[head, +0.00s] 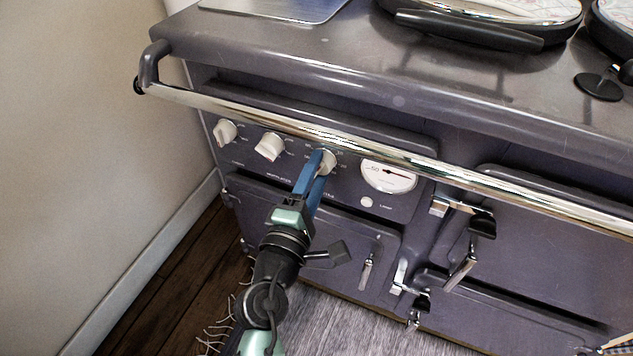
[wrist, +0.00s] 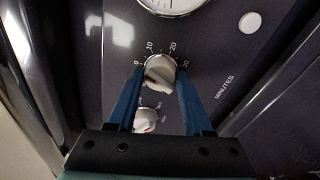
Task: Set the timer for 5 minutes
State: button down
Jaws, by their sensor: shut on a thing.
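In the head view my gripper (head: 318,163) reaches up to the third knob from the left, which the fingers partly cover.
Two other pale knobs, the left one (head: 225,132) and the middle one (head: 269,147), sit left of my gripper. A round gauge (head: 388,182) and a white button (head: 367,202) are to its right. A chrome rail (head: 450,167) runs in front of the panel. Oven door handles are lower right.

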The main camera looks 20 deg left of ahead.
dwell(0.3)
jog(key=shift+c, duration=1.6)
grip_release()
jog(key=shift+s, duration=0.1)
jog(key=s, duration=1.2)
jog(key=shift+s+d+f, duration=0.3)
jog(key=shift+s+d, duration=0.1)
